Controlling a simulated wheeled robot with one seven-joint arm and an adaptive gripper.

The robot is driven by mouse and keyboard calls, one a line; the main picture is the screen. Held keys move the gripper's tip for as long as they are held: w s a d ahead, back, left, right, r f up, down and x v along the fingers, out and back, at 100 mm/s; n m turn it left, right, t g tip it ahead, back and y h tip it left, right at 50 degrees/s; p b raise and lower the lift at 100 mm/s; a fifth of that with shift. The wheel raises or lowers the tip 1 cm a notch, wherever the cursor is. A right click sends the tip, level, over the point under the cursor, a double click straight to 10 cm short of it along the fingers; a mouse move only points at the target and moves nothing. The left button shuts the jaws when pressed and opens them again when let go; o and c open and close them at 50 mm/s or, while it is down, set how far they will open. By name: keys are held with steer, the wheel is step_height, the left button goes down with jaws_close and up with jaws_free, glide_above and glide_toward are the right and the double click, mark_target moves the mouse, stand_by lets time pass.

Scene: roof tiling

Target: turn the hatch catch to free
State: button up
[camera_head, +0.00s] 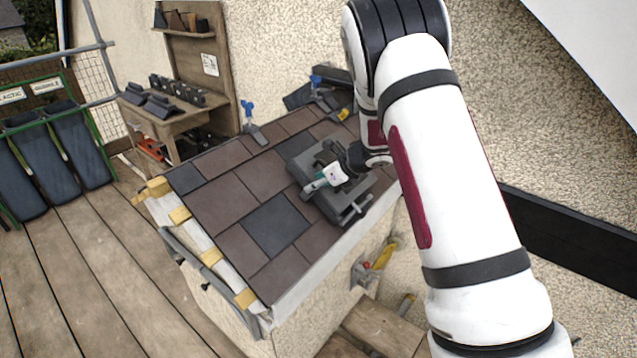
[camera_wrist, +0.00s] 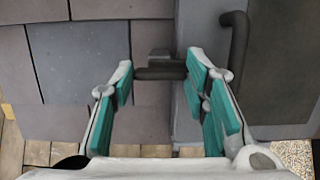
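The dark grey hatch (camera_head: 312,163) lies on the tiled slope, partly covered by my gripper and wrist in the head view. Its grey panel fills the right side of the wrist view (camera_wrist: 288,85), with a dark bent handle (camera_wrist: 237,50) on it. The catch (camera_wrist: 158,73), a short dark bar with a small block behind it, sits at the hatch's left edge. My gripper (camera_head: 311,187) is over the hatch. In the wrist view its teal-padded fingers (camera_wrist: 160,68) are apart, on either side of the catch. The right finger is close to the bar's end; contact cannot be told.
Brown and dark slate tiles (camera_head: 222,200) surround the hatch. Blue-handled tools (camera_head: 250,120) stand at the roof's upper edge. A wooden bench (camera_head: 165,115) with dark pieces and several bins (camera_head: 75,145) stand at the left. The wooden deck (camera_head: 90,260) is clear.

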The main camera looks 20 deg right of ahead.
steer(key=shift+n+b, duration=0.3)
steer(key=shift+w+n+g+y+b, duration=0.1)
steer(key=shift+n+g+b, duration=0.4)
steer(key=shift+n+b, duration=1.95)
steer(key=shift+s+n+g+y+b, duration=0.1)
steer(key=shift+n+g+b, duration=0.8)
steer(key=shift+n, duration=2.65)
steer(key=shift+w+n+g+y+b, duration=0.1)
steer(key=shift+n+b, duration=2.15)
steer(key=shift+n, duration=0.75)
steer(key=o, duration=1.1)
steer(key=shift+o, duration=0.2)
steer(key=shift+d, duration=0.1)
steer(key=v, duration=1.2)
